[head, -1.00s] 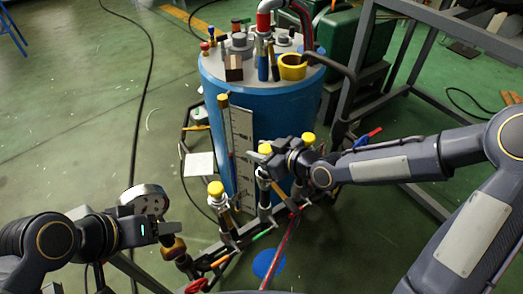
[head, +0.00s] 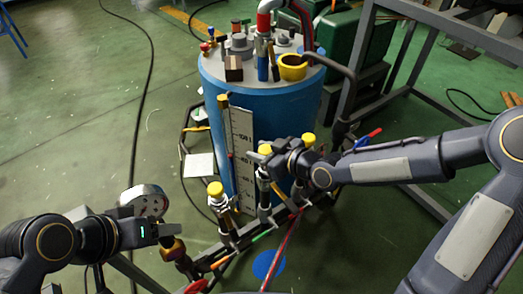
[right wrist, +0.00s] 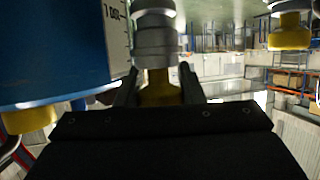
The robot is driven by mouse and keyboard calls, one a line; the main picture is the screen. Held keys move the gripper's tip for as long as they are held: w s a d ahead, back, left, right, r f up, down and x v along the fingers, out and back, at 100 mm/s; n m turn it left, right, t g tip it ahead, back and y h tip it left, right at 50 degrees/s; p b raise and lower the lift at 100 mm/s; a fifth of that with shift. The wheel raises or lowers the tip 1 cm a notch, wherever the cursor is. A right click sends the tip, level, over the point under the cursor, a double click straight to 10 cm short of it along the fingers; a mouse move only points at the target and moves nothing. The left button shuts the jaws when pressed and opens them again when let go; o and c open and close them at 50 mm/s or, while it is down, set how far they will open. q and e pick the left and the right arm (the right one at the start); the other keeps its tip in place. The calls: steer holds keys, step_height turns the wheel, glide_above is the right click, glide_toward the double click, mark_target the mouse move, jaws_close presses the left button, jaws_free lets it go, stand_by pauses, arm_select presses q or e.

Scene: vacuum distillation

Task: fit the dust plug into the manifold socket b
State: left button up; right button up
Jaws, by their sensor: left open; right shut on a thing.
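My right gripper (head: 260,157) is shut on the yellow dust plug, over the middle upright socket (head: 264,188) of the manifold. My left gripper (head: 172,228) is open and empty at the lower left, near the gauge.
Yellow-capped sockets stand left (head: 216,190) and right (head: 308,140) of the middle one. A blue tank (head: 282,115) with a white scale (head: 241,145) stands behind. A round gauge (head: 147,199) is at lower left. Grey frame bars (head: 343,105) rise at right.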

steer(key=shift+f+b, duration=2.2)
steer(key=o, duration=1.1)
steer(key=shift+o, duration=0.2)
steer(key=p+v, duration=0.3)
steer(key=v, duration=0.4)
steer(key=shift+s+d, duration=0.3)
steer(key=shift+r, duration=0.1)
